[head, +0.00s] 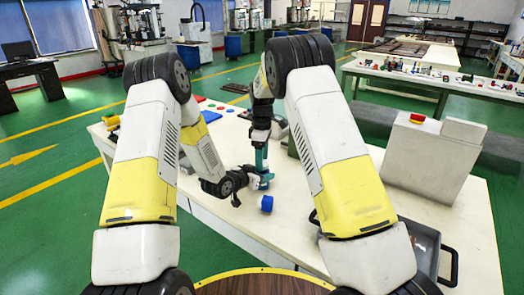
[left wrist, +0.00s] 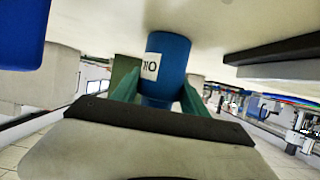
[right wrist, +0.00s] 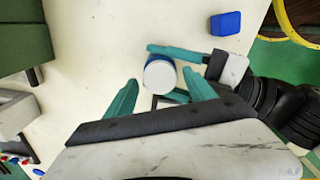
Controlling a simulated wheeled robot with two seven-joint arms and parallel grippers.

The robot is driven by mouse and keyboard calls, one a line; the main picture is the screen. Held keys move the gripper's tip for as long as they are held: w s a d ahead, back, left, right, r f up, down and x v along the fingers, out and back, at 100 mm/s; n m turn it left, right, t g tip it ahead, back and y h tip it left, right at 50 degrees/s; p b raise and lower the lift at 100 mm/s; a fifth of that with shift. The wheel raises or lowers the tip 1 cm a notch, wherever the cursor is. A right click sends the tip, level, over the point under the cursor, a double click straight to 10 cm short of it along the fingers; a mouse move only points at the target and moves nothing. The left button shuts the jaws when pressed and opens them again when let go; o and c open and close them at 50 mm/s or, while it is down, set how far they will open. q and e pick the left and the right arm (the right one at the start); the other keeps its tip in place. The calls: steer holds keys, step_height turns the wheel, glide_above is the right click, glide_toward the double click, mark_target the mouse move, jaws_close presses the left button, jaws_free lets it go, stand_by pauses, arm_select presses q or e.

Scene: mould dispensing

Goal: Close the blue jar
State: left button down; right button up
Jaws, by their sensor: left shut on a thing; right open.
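The blue jar (left wrist: 167,62) stands on the table with a white label on its side. In the right wrist view it shows from above with a round white top (right wrist: 160,76). My left gripper (left wrist: 155,95) is shut around it from the side. A blue cap-like piece (head: 267,204) lies apart on the table near its front edge; it also shows in the right wrist view (right wrist: 225,23). My right gripper (head: 261,160) points down above the jar, open, with its fingers on either side of it in the right wrist view. In the head view the grippers mostly hide the jar.
The white table (head: 230,218) is clear around the jar. A grey box with a red button (head: 417,118) stands at the right. A dark-handled tray (head: 428,245) is at the front right. Small coloured pieces (head: 215,106) lie at the back left.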

steer(key=shift+f, duration=0.35)
jaws_close()
steer(key=m, duration=1.3)
steer(key=shift+m, duration=0.3)
steer(key=m, duration=0.4)
steer(key=shift+o, duration=0.7)
jaws_free()
